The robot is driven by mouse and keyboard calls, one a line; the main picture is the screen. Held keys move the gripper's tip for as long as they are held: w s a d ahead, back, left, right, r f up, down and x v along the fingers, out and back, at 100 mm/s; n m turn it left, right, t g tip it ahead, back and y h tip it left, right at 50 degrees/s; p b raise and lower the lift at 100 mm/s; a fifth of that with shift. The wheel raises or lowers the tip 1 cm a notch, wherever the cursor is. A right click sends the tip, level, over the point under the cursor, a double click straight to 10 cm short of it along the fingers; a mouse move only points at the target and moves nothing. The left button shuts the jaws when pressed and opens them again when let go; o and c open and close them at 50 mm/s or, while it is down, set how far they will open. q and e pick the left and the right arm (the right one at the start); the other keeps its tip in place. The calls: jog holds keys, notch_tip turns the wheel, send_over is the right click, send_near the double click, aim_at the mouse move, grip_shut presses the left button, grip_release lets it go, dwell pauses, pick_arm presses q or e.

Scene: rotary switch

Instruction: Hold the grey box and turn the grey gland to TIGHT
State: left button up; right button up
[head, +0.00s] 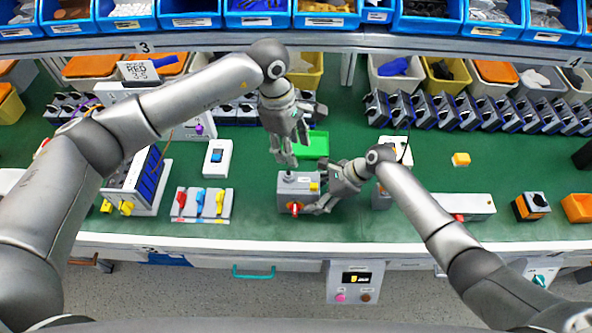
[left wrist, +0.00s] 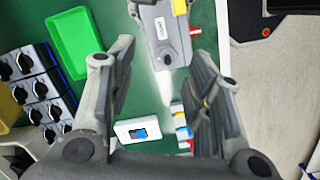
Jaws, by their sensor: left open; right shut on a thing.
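The grey box (head: 289,198) stands near the front of the green bench, with a red knob (head: 294,207) on its front and a yellow part (head: 314,187) on top. My right gripper (head: 316,207) is shut on the box's right side. My left gripper (head: 284,162) is open and empty, pointing down just above and behind the box. In the left wrist view the box (left wrist: 176,45) lies beyond and between the spread fingers (left wrist: 160,55). A small dark round part (head: 289,175), likely the gland, shows at the box's top; its marking is too small to read.
A green tray (head: 316,145) lies behind the box. A white switch box (head: 217,158) and a panel of coloured levers (head: 200,204) stand to the left. A white box (head: 468,206) lies to the right. Rows of dark switches (head: 480,113) line the back.

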aim_at(289, 174)
pick_arm(q)
jog(key=shift+s+a+f+m+y, duration=0.2)
jog(key=shift+a+m+y, duration=0.1)
jog(key=shift+y, duration=0.2)
jog(key=shift+s+a+f+m+y, duration=0.1)
jog(key=shift+s+a+m+y, duration=0.15)
jog(key=shift+y, duration=0.25)
jog(key=shift+d+f, duration=0.1)
jog(key=shift+f, duration=4.3)
jog(key=shift+c, duration=0.2)
grip_shut()
